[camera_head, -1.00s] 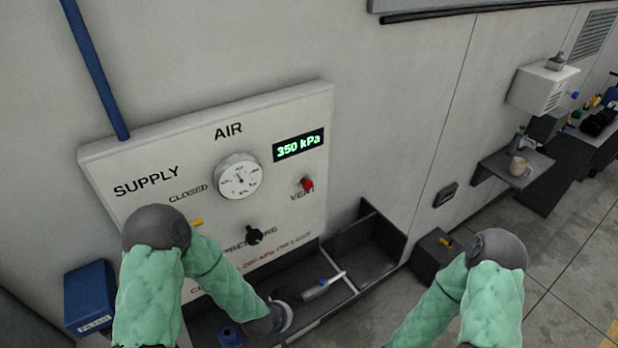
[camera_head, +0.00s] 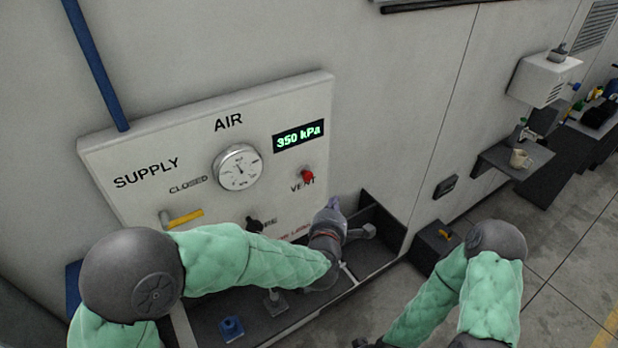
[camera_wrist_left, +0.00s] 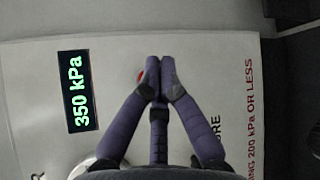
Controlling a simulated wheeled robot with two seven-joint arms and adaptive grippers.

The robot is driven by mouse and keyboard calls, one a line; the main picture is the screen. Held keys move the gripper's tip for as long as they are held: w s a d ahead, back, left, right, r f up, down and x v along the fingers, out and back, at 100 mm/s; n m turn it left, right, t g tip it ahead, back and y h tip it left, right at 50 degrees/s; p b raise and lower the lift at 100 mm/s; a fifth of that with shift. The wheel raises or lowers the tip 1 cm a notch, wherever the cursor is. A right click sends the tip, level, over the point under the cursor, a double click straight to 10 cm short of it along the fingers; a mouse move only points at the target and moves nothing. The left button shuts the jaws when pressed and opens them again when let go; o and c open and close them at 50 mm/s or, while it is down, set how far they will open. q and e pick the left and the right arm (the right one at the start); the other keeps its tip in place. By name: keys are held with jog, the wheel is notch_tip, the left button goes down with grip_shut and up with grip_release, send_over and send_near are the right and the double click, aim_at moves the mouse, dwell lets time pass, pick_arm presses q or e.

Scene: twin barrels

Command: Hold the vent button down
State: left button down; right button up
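The red vent button (camera_head: 308,175) sticks out of the pale air panel (camera_head: 150,150), above the VENT label and below the green display (camera_head: 299,136) reading 350 kPa. My left gripper (camera_head: 334,203) is in front of the panel, below and right of the button in the head view. In the left wrist view the left gripper's purple fingers (camera_wrist_left: 159,64) meet at their tips, with nothing seen between them. A sliver of the red button (camera_wrist_left: 141,76) shows beside the fingers, which hide the rest. No contact with the button is visible.
A round gauge (camera_head: 238,168), a black knob (camera_head: 255,226) and a yellow supply handle (camera_head: 186,217) are on the panel. A dark tray (camera_head: 385,226) with a blue item (camera_head: 231,328) lies below.

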aim_at(307, 175)
pick_arm(q)
jog(key=w+a+b, duration=0.1)
jog(key=w+a, duration=0.4)
jog(key=w, duration=0.2)
dwell(0.6)
jog(key=shift+a, duration=0.1)
jog(key=shift+w+f, duration=0.1)
dwell(1.2)
jog(key=shift+w+a+b, duration=0.25)
jog(key=shift+w+b, duration=0.05)
jog(key=shift+b, duration=0.35)
